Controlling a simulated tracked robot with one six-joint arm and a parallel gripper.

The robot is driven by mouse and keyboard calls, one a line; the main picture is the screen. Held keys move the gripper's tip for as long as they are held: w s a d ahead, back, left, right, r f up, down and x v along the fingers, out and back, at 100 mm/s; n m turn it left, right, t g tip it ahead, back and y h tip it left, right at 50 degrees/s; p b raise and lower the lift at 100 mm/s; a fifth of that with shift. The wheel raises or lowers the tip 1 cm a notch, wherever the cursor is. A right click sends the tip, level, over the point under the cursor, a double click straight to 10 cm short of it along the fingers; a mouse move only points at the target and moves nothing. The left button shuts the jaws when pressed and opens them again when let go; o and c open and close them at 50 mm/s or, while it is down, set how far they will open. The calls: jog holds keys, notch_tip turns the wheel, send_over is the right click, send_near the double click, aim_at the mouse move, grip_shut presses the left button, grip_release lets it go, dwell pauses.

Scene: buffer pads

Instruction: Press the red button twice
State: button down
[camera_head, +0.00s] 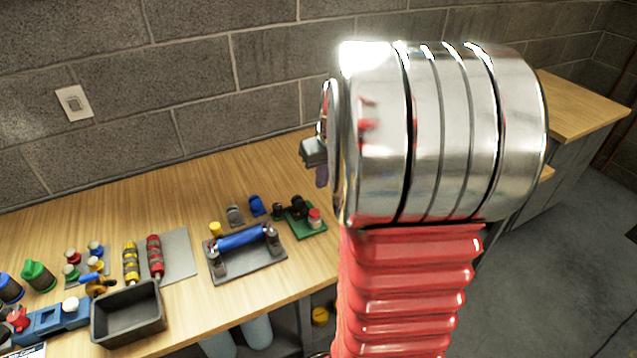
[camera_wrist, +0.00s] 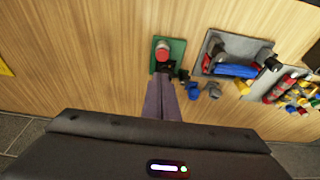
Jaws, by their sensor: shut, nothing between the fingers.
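The red button (camera_head: 314,214) is a red cap on a pale round base, at the right end of a green plate (camera_head: 313,235) on the wooden bench. It also shows in the wrist view (camera_wrist: 162,54), upper centre, on the same green plate (camera_wrist: 178,45). My gripper (camera_wrist: 162,77) has its purple-grey fingers together and empty. In the wrist view its tips overlap the near edge of the plate, just below the button; I cannot tell their height above it. In the head view my arm hides most of the gripper.
Small black parts stand beside the button. Left of the plate in the head view are a grey tray with a blue roller (camera_head: 242,238), red and yellow rollers, a black bin (camera_head: 128,316) and several coloured knobs. The bench right of the plate is hidden behind my arm.

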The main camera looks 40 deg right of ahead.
jog(key=shift+r, duration=0.1)
jog(key=shift+a+r, duration=0.1)
jog(key=shift+r, duration=0.7)
jog(key=shift+f, duration=0.1)
send_near(315, 211)
jog(key=x, duration=0.5)
jog(key=shift+w, duration=0.1)
jog(key=shift+f, duration=0.6)
